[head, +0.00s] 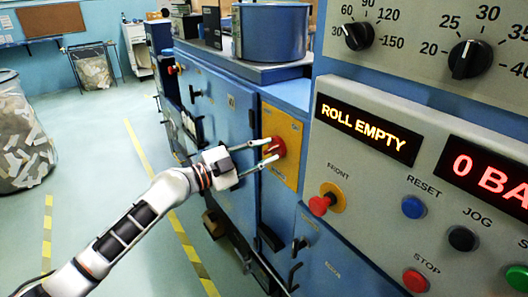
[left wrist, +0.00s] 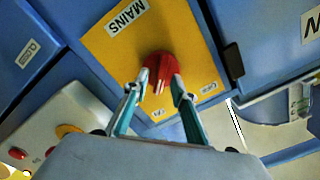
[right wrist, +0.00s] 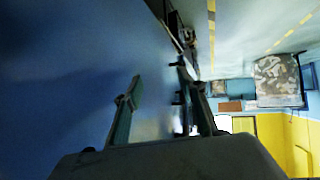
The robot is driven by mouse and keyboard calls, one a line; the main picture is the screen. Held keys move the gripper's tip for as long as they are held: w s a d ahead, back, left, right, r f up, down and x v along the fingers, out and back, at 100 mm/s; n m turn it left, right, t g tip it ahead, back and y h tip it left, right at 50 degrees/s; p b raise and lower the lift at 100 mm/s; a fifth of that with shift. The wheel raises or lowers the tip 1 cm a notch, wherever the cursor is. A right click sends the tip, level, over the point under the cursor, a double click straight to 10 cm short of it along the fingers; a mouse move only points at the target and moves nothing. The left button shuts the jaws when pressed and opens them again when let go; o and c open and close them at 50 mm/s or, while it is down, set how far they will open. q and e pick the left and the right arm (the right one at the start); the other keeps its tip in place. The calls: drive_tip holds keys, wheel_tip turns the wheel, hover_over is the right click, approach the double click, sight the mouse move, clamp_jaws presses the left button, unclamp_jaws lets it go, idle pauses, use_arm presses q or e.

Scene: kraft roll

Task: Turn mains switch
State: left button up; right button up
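The mains switch is a red rotary knob (head: 275,147) on a yellow plate (head: 291,170) on the blue cabinet's side. In the left wrist view the knob (left wrist: 158,68) carries a white mark and sits below the MAINS label (left wrist: 127,22). My left gripper (head: 267,151) is open, its fingertips on either side of the knob; I cannot tell whether they touch it. My right gripper (right wrist: 160,90) is open and empty, beside a blue surface in the right wrist view. It is not seen in the head view.
The grey control panel (head: 420,215) shows ROLL EMPTY (head: 368,128) and has red, blue, black and green buttons. Black handles (head: 299,246) stick out of the cabinet below the switch. A waste bin (head: 18,140) stands at the left. The floor with yellow stripes is open.

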use_arm(q)
clamp_jaws()
drive_tip(key=shift+f+n+b, duration=0.15)
drive_tip(key=shift+n+b, duration=0.6)
drive_tip(key=shift+n, duration=0.25)
drive_tip(key=shift+w+a+n+b, duration=0.1)
drive_tip(key=shift+n+b, duration=0.2)
drive_tip(key=shift+n, duration=0.6)
drive_tip(key=n, duration=0.2)
drive_tip(key=shift+n, duration=0.3)
drive_tip(key=n, duration=0.5)
drive_tip(key=shift+w+a+r+n, duration=0.1)
drive_tip(key=shift+w+r+n, duration=0.1)
drive_tip(key=shift+n, duration=0.1)
drive_tip(key=shift+w+a+f+n+p, duration=0.1)
drive_tip(key=shift+n+p, duration=0.3)
drive_tip(key=shift+n, duration=2.5)
